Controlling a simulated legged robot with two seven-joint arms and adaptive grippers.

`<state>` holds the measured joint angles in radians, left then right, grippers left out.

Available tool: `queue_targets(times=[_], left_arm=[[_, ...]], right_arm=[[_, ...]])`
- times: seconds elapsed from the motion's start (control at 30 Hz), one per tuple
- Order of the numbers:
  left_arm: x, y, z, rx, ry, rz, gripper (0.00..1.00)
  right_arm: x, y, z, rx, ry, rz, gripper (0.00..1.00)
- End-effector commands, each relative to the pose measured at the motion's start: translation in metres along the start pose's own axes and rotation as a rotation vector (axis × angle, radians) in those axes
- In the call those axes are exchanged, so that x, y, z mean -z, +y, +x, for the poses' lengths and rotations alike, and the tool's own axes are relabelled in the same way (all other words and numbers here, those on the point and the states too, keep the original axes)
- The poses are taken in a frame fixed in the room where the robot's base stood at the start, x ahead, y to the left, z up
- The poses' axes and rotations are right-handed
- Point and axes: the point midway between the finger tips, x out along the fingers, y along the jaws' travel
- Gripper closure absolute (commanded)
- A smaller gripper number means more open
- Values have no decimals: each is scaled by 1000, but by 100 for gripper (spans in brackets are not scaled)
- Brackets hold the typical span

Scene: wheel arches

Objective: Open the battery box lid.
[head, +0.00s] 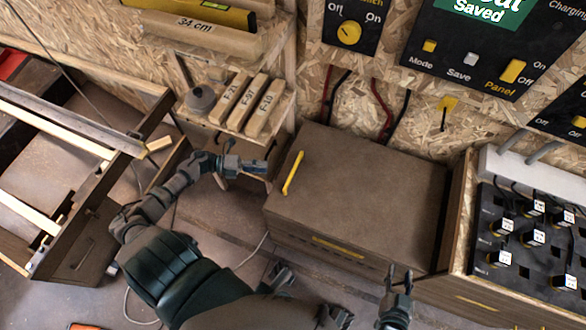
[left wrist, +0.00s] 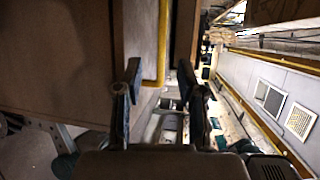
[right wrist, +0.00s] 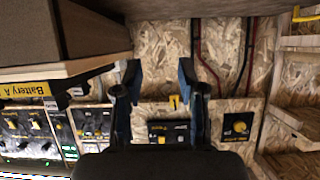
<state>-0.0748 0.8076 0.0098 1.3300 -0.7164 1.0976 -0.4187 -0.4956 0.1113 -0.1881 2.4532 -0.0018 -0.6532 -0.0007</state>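The brown battery box (head: 355,195) stands in the middle of the head view, its flat lid down. A yellow bar handle (head: 292,173) is on the left part of the lid; it also shows in the left wrist view (left wrist: 162,45). My left gripper (head: 264,169) is beside the box's left edge, just left of the handle. Its fingers (left wrist: 159,80) are apart and empty, with the handle ahead between them; I see no contact. My right gripper (head: 400,278) is in front of the box's front right side, open and empty (right wrist: 159,75), pointing toward the back wall.
A shelf with labelled wooden blocks (head: 247,103) stands behind my left gripper. A wooden frame (head: 75,150) is at the far left. A panel with plugs and cables (head: 530,235) borders the box on the right. Cables and control panels (head: 475,50) line the back wall.

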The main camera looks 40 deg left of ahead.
Motion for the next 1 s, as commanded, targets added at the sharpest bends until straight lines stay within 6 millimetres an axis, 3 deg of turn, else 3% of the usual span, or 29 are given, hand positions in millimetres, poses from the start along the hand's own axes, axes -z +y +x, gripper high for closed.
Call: queue_targets(times=[0.2,0.43,0.63,0.93,1.0], left_arm=[[1,-1,56,1,0,1,61],[1,0,99,0,-2,0,61],[1,1,114,1,-1,-3,61],[1,0,116,0,-1,-2,61],[1,0,117,0,-1,-1,78]], right_arm=[[10,0,3,7,79,5,60],[22,-2,5,12,156,7,60],[28,-5,5,13,189,5,60],[30,-5,6,13,193,6,60],[30,-5,6,13,193,6,60]])
